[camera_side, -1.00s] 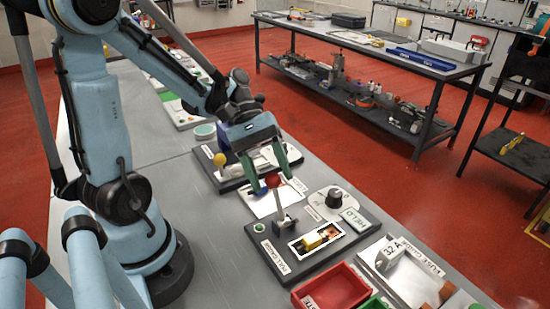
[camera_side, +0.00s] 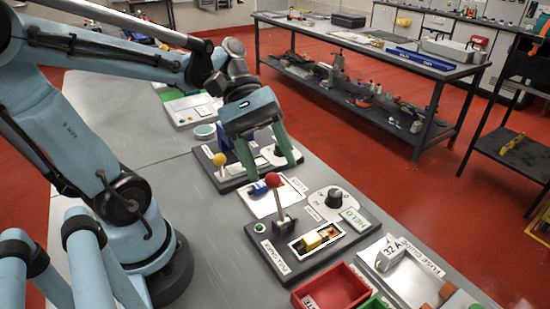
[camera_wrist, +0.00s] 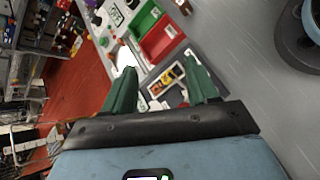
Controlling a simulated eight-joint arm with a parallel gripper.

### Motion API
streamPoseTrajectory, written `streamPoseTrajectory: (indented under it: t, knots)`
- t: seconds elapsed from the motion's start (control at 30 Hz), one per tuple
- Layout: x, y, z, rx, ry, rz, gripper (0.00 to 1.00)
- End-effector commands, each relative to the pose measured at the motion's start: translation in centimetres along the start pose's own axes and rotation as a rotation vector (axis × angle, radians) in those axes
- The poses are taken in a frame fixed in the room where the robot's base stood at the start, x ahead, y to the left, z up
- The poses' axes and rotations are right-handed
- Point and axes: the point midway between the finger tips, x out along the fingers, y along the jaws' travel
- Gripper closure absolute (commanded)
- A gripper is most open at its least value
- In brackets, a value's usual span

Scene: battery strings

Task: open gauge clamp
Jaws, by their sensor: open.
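The gauge (camera_side: 316,240) is a dark plate near the front of the bench. The lever stands near upright, leaning slightly left. The yellow block also shows in the wrist view (camera_wrist: 167,77). My gripper (camera_side: 273,171) is open and empty, its green fingers spread and pointing down. In the side view it appears just behind and above the red ball, apart from it. The wrist view shows nothing held between the fingers (camera_wrist: 162,90).
A second plate with a yellow-ball lever (camera_side: 219,160) stands behind. A blue cylinder (camera_side: 260,188) lies on a white sheet beside the gauge. A red tray (camera_side: 331,289) and a fuse gauge (camera_side: 405,270) stand in front and to the right.

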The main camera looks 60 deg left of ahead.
Motion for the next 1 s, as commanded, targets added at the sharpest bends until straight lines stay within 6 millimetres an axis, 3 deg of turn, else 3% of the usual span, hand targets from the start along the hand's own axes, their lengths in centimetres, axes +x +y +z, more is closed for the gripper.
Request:
streamPoseTrajectory:
  t: [0.5,1.0]
  knots:
    - [1.5,0.9,6.1,0.002,-0.001,-0.002,0.42]
    - [1.8,1.1,7.1,0.000,0.000,0.001,0.42]
